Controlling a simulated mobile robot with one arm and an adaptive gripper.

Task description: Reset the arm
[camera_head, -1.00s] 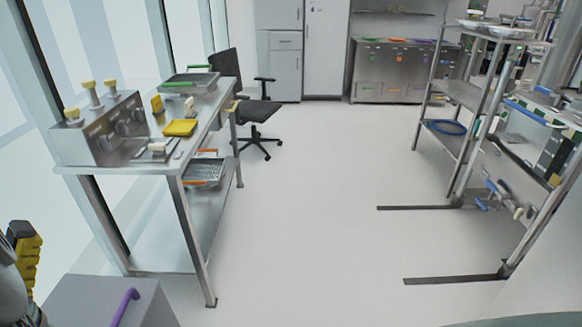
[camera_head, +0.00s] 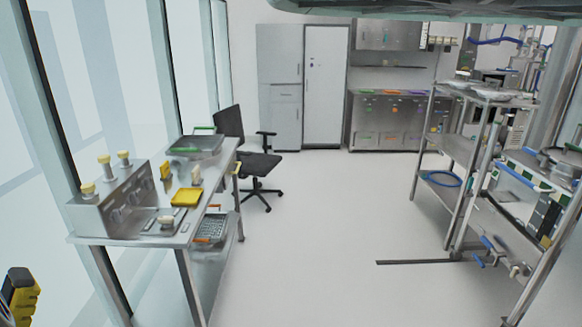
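A black-and-yellow ribbed part (camera_head: 20,293), which looks like the end of my arm with my gripper, shows at the lower left edge. It is cut off by the picture edge, and its fingers cannot be made out clearly. I cannot tell whether it is open or shut. Nothing is seen held in it. It is in front of and to the left of the steel table (camera_head: 97,238), apart from the things on it.
The table bears a control box (camera_head: 110,210), a yellow tray (camera_head: 186,197) and a green-handled bin (camera_head: 194,147); an orange-handled basket (camera_head: 209,229) sits below. A black chair (camera_head: 259,165) stands behind. Steel racks (camera_head: 449,180) line the right. The middle floor (camera_head: 330,220) is clear.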

